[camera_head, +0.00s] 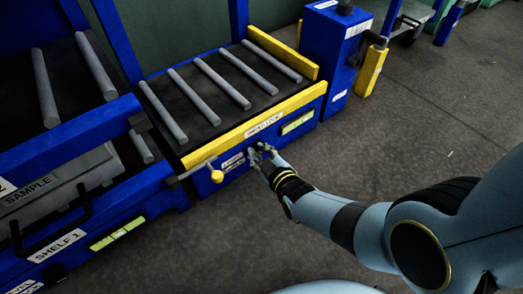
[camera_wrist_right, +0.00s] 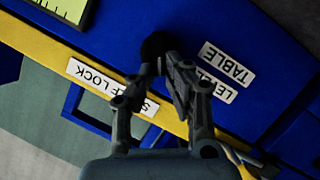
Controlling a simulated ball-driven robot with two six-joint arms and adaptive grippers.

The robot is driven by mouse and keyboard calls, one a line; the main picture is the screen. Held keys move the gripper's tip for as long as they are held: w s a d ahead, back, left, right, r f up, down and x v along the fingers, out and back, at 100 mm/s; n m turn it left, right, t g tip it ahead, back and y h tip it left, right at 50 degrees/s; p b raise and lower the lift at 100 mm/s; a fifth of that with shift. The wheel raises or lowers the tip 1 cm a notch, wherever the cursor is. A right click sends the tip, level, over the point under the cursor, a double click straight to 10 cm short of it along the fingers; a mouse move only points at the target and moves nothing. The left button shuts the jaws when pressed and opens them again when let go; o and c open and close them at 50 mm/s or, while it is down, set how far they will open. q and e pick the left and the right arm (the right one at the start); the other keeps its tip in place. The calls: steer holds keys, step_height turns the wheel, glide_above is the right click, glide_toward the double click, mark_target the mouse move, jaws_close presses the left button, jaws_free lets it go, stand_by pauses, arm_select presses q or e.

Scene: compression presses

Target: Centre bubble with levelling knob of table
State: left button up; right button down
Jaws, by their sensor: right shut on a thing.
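The roller table (camera_head: 215,100) has a blue front with a yellow rail along its top edge. My right gripper (camera_head: 258,154) is at that front, between the table's labels and its yellow-green level vial (camera_head: 297,123). In the right wrist view, my right gripper (camera_wrist_right: 160,75) is shut on the dark round levelling knob (camera_wrist_right: 157,45). The fingers partly cover the knob. The LEVEL and TABLE labels (camera_wrist_right: 228,64) are beside it. One end of the vial (camera_wrist_right: 70,8) shows at the upper left there; I cannot make out the bubble's position. My left gripper is not in view.
A yellow ball-ended lever (camera_head: 217,176) sticks out left of my right gripper. SHELF 1 (camera_head: 57,247), with its own vial (camera_head: 117,232) and a SAMPLE box (camera_head: 60,182), stands at the left. A blue post (camera_head: 335,50) stands behind right. The floor at right is clear.

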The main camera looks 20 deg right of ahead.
steer(key=shift+a, duration=0.1)
stand_by(0.3)
steer(key=c, duration=1.4)
jaws_free()
steer(key=shift+o, duration=0.2)
steer(key=shift+r, duration=0.1)
step_height(320, 180, up, 10)
